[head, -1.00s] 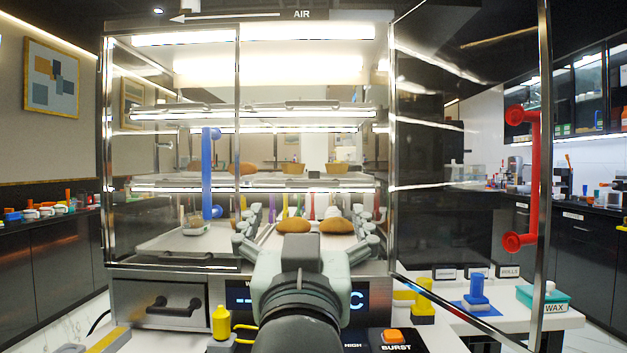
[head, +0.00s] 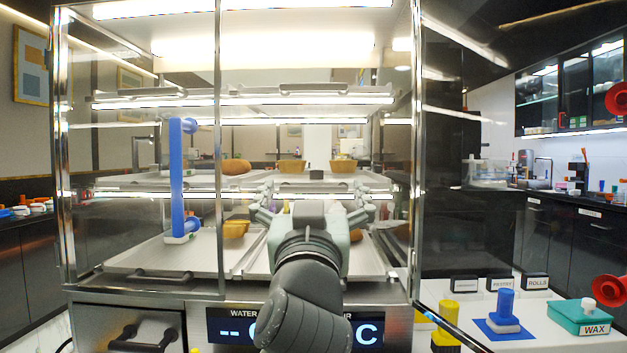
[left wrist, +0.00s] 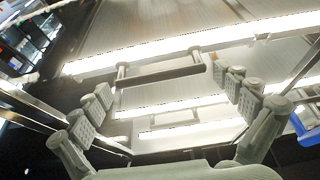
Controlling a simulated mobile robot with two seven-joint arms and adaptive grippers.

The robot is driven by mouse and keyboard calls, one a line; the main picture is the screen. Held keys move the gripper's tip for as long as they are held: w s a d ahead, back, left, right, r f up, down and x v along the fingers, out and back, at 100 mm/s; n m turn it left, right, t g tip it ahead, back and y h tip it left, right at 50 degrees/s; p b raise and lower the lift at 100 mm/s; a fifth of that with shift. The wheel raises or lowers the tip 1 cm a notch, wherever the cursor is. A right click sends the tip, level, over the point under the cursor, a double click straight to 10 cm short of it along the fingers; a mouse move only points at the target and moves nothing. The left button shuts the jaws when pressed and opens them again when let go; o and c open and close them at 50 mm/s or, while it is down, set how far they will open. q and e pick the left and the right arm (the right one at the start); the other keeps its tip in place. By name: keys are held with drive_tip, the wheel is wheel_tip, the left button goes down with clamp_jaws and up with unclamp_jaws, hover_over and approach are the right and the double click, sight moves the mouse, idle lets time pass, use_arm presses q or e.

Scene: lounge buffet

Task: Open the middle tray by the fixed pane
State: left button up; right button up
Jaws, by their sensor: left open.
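The middle tray (head: 210,184) is a metal shelf tray in the lit display case, with bread and baskets at its level. The left glass pane (head: 140,215) carries a blue upright handle (head: 177,180) and covers the left part of the case. My left gripper (head: 316,200) is open inside the uncovered right part, in front of the middle tray's level. In the left wrist view, a tray handle bar (left wrist: 162,72) lies between and beyond the spread fingers (left wrist: 168,100). The gripper hides part of the tray front. My right gripper is not seen.
A glass door (head: 465,230) with red handles (head: 608,290) stands open at right. An upper tray (head: 300,99) and lower trays (head: 200,255) lie above and below. A drawer (head: 130,325) is under the case. A blue stamp (head: 503,308) and a wax box (head: 580,318) stand right.

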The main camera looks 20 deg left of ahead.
use_arm(q)
drive_tip(key=shift+w+a+r, duration=0.15)
drive_tip(key=shift+w+r, duration=0.05)
drive_tip(key=shift+w, duration=0.35)
drive_tip(key=shift+c, duration=0.2)
drive_tip(key=c, duration=1.5)
